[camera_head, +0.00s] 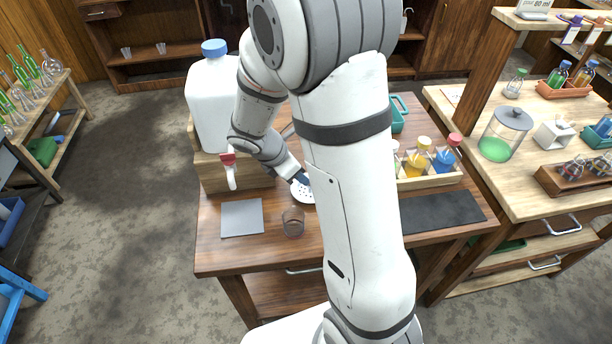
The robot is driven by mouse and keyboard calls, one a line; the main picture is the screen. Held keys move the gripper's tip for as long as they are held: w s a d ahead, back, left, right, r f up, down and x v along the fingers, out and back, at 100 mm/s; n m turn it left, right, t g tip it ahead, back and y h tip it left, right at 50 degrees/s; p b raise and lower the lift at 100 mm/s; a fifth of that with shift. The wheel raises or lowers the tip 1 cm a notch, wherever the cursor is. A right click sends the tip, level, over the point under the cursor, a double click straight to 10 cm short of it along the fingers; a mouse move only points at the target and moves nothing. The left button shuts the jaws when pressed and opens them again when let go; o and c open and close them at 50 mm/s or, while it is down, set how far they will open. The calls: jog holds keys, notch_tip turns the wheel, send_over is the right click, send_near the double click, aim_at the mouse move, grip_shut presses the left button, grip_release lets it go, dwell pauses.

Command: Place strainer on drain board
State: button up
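A white disc with dark holes, which looks like the strainer (302,194), is at the middle of the wooden table, its right side hidden behind my arm. My gripper (301,179) points down at its upper edge. Its fingers are small and partly covered, so I cannot tell whether they are shut on the rim or whether the strainer is lifted. A flat light grey square board (242,218) lies bare to the left of the strainer. A dark flat mat (440,212) lies bare at the table's right. I cannot tell for sure which is the drain board.
A clear glass beaker (293,222) stands between the grey board and my arm. A large white jug (214,100) with a blue cap and red tap stands on a wooden stand (235,174) behind the board. A wooden crate (431,181) of colored bottles stands behind the mat.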

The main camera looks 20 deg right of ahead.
jog(key=s+a+r+m+t+y, duration=0.1)
jog(key=s+a+r+m+y, duration=0.2)
jog(key=s+r+m, duration=1.2)
jog(key=s+m+y, duration=0.1)
jog(key=m+y, duration=0.1)
jog(key=m, duration=0.3)
jog(key=shift+s+t+y, duration=0.15)
jog(key=shift+t+y, duration=0.15)
jog(key=shift+y, duration=0.1)
jog(key=shift+r, duration=0.1)
jog(key=shift+c, duration=0.3)
